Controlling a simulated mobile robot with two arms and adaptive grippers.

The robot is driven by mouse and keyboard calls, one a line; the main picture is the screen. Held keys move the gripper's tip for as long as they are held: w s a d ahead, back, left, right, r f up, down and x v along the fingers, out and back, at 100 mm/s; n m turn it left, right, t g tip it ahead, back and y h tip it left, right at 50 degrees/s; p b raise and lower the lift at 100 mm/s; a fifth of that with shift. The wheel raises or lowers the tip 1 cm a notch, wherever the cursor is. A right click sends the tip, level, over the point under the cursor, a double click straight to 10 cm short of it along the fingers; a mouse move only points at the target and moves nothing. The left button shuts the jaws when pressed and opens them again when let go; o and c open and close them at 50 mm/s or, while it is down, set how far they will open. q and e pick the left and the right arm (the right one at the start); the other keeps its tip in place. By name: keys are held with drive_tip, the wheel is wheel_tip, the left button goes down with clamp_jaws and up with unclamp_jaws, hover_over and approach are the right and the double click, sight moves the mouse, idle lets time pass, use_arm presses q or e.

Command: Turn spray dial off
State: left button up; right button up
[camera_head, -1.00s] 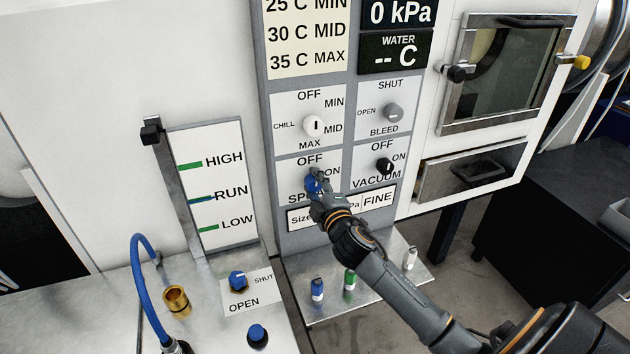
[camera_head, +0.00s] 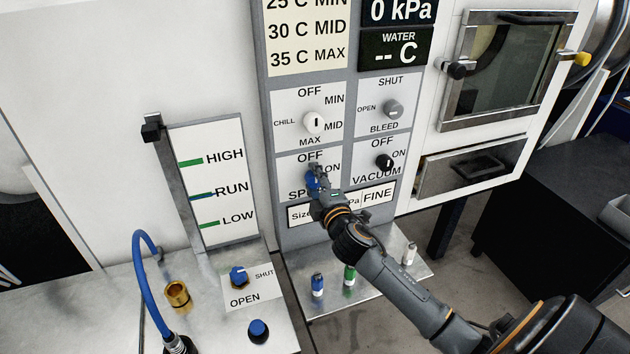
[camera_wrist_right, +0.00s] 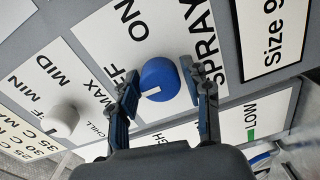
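The blue spray dial (camera_wrist_right: 160,80), with a white pointer line, sits on the panel between the words OFF, ON and SPRAY. In the wrist view its pointer is turned towards the left, the OFF side. My right gripper (camera_wrist_right: 159,66) is open, with one finger on each side of the dial and the dial between them. Small gaps seem to show, though contact is hard to judge. In the head view the right gripper (camera_head: 315,180) covers part of the dial and the SPRAY label. My left gripper is not in view.
The white chill dial (camera_head: 314,122) is above, the grey bleed dial (camera_head: 393,108) is above right and the black vacuum dial (camera_head: 384,162) is right. A shelf with blue (camera_head: 317,285) and green (camera_head: 349,277) fittings lies below. A level gauge (camera_head: 207,185) stands left.

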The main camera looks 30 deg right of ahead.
drive_tip(key=shift+o, duration=0.3)
drive_tip(key=v, duration=1.2)
